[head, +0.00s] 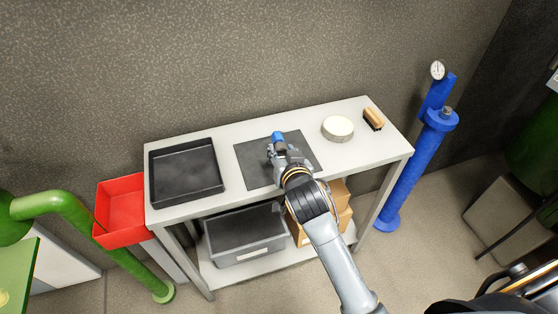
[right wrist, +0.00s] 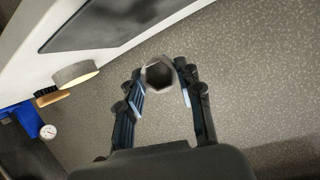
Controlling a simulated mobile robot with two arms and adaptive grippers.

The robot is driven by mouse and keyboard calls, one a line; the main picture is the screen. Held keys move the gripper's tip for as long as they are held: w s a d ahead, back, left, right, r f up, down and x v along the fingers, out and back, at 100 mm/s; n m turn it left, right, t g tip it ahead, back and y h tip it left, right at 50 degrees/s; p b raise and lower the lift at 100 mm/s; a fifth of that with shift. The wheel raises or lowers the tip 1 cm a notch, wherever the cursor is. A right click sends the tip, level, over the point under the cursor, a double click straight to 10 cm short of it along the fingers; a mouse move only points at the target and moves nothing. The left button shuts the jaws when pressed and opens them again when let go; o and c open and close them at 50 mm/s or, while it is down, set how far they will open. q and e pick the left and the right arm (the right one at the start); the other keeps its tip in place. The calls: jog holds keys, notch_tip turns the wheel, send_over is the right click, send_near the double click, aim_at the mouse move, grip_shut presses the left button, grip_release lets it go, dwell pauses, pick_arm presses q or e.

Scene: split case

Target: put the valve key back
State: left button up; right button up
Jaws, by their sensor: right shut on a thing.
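My right gripper (head: 276,147) is over the dark mat (head: 250,172) on the white bench, its fingers pointing to the back wall. It is shut on the valve key (head: 277,136), whose bright blue part shows at the fingertips. In the right wrist view, the fingers of the right gripper (right wrist: 163,78) stand on either side of the valve key (right wrist: 160,74), seen as a grey end with a dark, many-sided opening. The rest of the key is hidden. My left gripper is not in view.
An empty black tray (head: 185,195) is at the bench's left, a red bin (head: 123,210) beside it. A round pale tin (head: 338,129) and a brush (head: 373,118) are at the right. A grey crate (head: 245,242) and cardboard boxes (head: 342,208) sit below. A blue pipe (head: 405,185) stands right.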

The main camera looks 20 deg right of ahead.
aim_at(279, 151)
jog(key=w+f, duration=0.2)
jog(key=f, duration=0.1)
jog(key=shift+w, duration=0.35)
jog(key=shift+f, duration=1.6)
jog(key=shift+f, duration=0.1)
jog(key=o, duration=1.2)
jog(key=v, duration=1.2)
